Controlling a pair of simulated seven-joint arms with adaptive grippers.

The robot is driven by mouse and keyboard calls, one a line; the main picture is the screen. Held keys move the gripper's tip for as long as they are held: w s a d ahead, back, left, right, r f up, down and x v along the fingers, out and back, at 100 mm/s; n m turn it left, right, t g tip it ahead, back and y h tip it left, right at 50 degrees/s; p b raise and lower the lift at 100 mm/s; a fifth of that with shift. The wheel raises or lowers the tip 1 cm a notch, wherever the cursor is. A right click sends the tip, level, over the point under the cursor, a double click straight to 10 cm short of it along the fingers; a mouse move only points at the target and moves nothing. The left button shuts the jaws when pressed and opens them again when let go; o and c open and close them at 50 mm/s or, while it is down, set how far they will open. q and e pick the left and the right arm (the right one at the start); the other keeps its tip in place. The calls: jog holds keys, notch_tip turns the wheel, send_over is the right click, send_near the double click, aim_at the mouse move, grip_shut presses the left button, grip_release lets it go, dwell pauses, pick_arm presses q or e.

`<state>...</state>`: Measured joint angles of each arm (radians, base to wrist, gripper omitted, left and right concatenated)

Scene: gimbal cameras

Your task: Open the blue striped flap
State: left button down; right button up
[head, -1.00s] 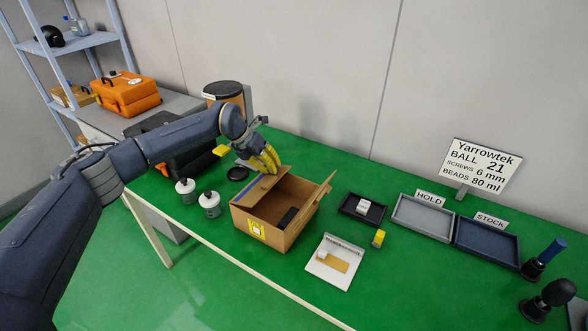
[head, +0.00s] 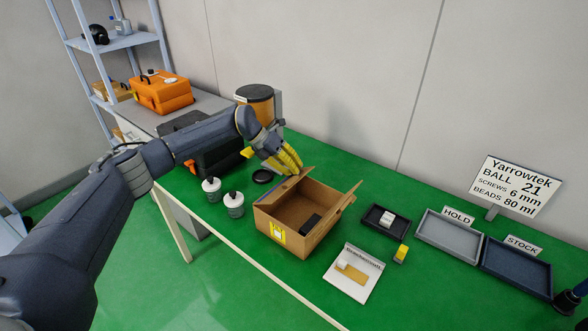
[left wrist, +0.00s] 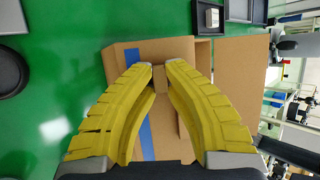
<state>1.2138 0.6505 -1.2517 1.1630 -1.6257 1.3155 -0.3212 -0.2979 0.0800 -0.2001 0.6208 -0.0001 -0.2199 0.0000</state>
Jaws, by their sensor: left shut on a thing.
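An open cardboard box (head: 305,237) stands on the green table. Its blue striped flap (head: 271,197) is on the left side, raised and slanting. The stripe side of the flap also shows in the left wrist view (left wrist: 133,58). My left gripper (head: 296,171), with yellow fingers, is at the flap's far upper edge. In the left wrist view its fingertips (left wrist: 160,76) close on a small tan tab of the flap. The fingers hide part of the flap.
The box's right flap (head: 345,203) stands up and outward. White-lidded bottles (head: 234,204) stand left of the box. A white board (head: 352,285), a small black tray (head: 384,221) and larger trays (head: 449,236) lie to the right. An amber drum (head: 257,105) stands behind.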

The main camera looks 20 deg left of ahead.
pick_arm(q)
jog(key=c, duration=1.4)
grip_release()
notch_tip(320, 180, up, 10)
